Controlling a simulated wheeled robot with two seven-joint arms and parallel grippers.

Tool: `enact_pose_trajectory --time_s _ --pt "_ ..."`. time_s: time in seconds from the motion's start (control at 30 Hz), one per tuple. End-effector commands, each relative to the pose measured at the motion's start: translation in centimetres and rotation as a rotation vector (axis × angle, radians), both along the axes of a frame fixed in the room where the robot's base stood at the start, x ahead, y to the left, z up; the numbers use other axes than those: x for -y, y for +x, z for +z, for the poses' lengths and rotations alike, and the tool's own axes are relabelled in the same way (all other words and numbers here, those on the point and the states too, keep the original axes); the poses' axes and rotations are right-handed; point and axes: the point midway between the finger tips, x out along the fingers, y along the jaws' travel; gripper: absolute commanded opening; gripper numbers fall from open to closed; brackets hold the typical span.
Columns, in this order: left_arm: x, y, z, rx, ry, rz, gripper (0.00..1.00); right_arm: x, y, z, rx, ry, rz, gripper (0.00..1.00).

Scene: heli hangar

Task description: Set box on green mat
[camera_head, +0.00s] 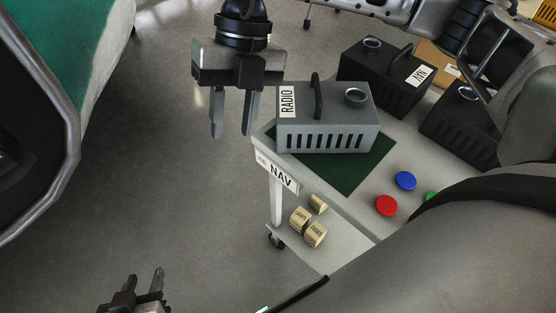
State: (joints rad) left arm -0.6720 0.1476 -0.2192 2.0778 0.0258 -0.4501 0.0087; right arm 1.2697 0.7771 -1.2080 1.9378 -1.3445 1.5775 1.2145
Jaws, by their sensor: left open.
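A grey box labelled RADIO (328,140), with a black handle and a round knob on top, stands upright on the green mat (372,172). It covers the back left part of the mat, and the front and right strip of the mat shows. A black box with an upside-down NAV label (382,85) stands behind it. My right gripper (232,134) hangs open and empty just left of the grey box, apart from it, fingers pointing down. My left gripper (144,278) is open at the lower left edge, far from the boxes, and seems empty.
The cart top (340,198) has a NAV sign (278,174) on its corner. A blue disc (405,181) and a red disc (386,205) lie right of the mat. Another dark box (462,130) stands at the right. Small tan boxes (315,235) sit on the lower shelf. My arm hides the right side.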

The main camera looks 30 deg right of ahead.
Motion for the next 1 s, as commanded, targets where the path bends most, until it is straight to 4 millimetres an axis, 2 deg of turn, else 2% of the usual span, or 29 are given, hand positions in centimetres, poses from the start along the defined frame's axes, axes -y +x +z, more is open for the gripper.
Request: enact_pose_trajectory --time_s 0.03,0.1,0.2,0.23,0.3,0.4,0.47,0.5,0.57,0.63,0.67,0.73,0.8,0.9,1.0 --pt "0.0 0.0 0.0 0.000 0.000 0.000 0.40 -3.8 -2.3 -0.7 -0.084 0.189 0.054 0.32" --pt "0.0 0.0 0.0 0.001 0.000 0.000 0.40 -8.1 -4.5 0.1 -0.170 0.452 0.080 0.32" --pt "0.0 0.1 0.0 0.001 0.000 0.000 0.40 -12.7 -6.4 2.7 -0.281 0.821 0.029 0.32" --pt "0.0 0.1 0.0 0.001 0.000 0.000 0.40 -13.6 -6.5 3.6 -0.310 0.927 -0.007 0.32" --pt "0.0 0.1 0.1 0.002 0.000 0.000 0.40 -15.1 -5.9 5.7 -0.367 1.159 -0.128 0.32" --pt "0.0 0.2 0.1 0.003 0.000 0.000 0.40 -15.1 -3.4 7.5 -0.428 1.438 -0.389 0.32" --pt "0.0 0.2 0.1 0.004 0.000 0.000 0.40 -14.2 -1.2 7.4 -0.450 1.563 -0.591 0.32" --pt "0.0 0.2 0.1 0.004 0.000 0.000 0.40 -13.3 0.3 6.7 -0.460 1.625 -0.743 0.32" --pt "0.0 0.2 0.1 0.004 0.000 0.000 0.40 -11.4 2.5 4.6 -0.472 1.679 -0.988 0.32" --pt "0.0 0.2 0.1 0.004 0.001 0.000 0.40 -8.7 4.3 0.9 -0.478 1.683 -1.291 0.32" --pt "0.0 0.2 0.1 0.005 0.001 0.000 0.40 -7.5 4.7 -1.2 -0.479 1.663 -1.426 0.32" --pt "0.0 0.2 0.1 0.004 0.001 0.000 0.40 -4.6 4.7 -6.7 -0.484 1.564 -1.735 0.32" --pt "0.0 0.2 0.1 0.005 0.001 0.000 0.40 -2.0 3.2 -12.1 -0.490 1.420 -1.993 0.32" --pt "0.0 0.2 0.1 0.005 0.001 0.000 0.40 0.6 -0.1 -18.1 -0.509 1.203 -2.254 0.32" --pt "0.0 0.2 0.1 0.005 0.001 0.000 0.40 2.2 -3.4 -22.1 -0.530 1.018 -2.410 0.32"
